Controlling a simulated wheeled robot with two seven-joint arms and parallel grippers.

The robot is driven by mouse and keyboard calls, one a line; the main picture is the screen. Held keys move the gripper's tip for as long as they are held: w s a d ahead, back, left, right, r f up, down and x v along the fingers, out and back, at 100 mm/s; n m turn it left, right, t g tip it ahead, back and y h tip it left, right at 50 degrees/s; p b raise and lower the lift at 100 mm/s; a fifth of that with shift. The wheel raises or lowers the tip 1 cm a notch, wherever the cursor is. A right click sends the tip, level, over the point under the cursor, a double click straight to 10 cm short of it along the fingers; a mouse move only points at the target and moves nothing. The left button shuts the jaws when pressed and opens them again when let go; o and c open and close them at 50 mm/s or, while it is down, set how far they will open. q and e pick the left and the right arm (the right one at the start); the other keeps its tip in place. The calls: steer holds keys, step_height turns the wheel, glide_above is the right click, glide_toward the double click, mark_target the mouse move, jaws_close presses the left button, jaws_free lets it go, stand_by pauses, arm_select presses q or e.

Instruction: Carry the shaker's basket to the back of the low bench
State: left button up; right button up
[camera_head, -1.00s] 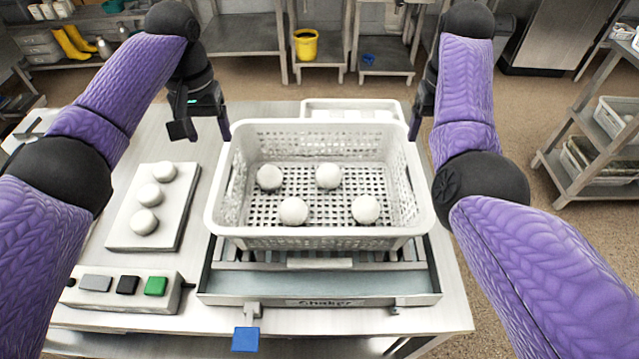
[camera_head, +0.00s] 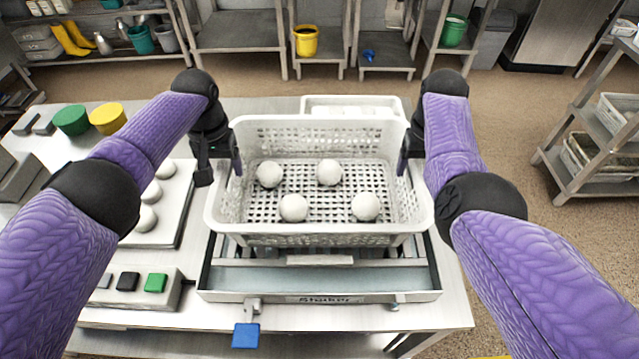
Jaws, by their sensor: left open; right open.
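The white perforated basket (camera_head: 320,240) sits level on the shaker (camera_head: 320,282), a metal tray-like frame with a label on its front. Several white balls lie on the basket's floor, one of them a ball (camera_head: 293,207) near the front. My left gripper (camera_head: 220,165) is open at the basket's left wall, one finger outside and one at the inner side of the rim. My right gripper (camera_head: 408,155) is open at the right wall; one finger shows at the inner side, the other is hidden. I cannot tell whether either touches the basket.
A white board (camera_head: 175,215) with white balls lies left of the shaker. A button box (camera_head: 135,290) stands at the front left. A white tray (camera_head: 355,103) is behind the basket.

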arm_select(q)
jaws_close()
arm_select(e)
jaws_close()
arm_select(q)
steer(key=shift+r, duration=0.1)
arm_select(e)
steer(key=shift+r, duration=0.1)
stand_by(0.8)
